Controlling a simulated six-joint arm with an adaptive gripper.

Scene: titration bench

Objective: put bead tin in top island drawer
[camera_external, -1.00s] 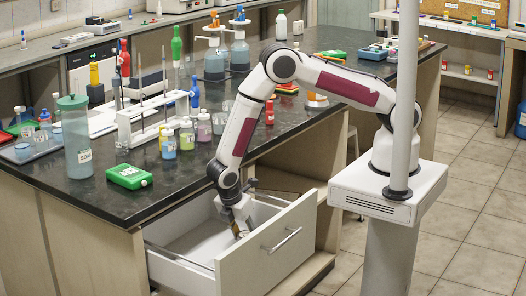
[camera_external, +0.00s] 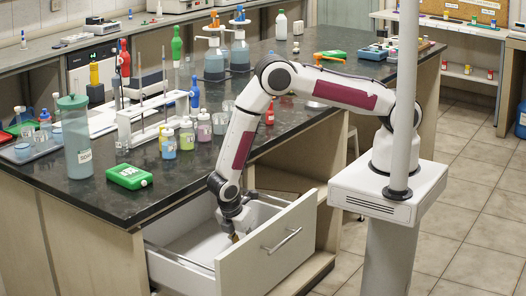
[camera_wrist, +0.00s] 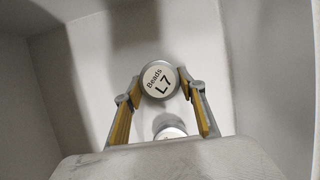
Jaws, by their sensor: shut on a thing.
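The bead tin (camera_wrist: 160,80) is a small round tin with a white lid reading "Beads L7". In the wrist view my gripper (camera_wrist: 161,84) is shut on it, with a finger on each side. In the external view my gripper (camera_external: 236,234) points down inside the open top island drawer (camera_external: 268,248). The drawer is pulled out from under the dark benchtop and has white inner walls. The tin is largely hidden in the external view, and I cannot tell whether it touches the drawer floor.
Another round white-topped thing (camera_wrist: 170,131) shows between my fingers below the tin in the wrist view. The drawer front and sides surround my gripper. A green box (camera_external: 129,177), a large bottle (camera_external: 76,140) and small jars (camera_external: 187,136) stand on the benchtop above.

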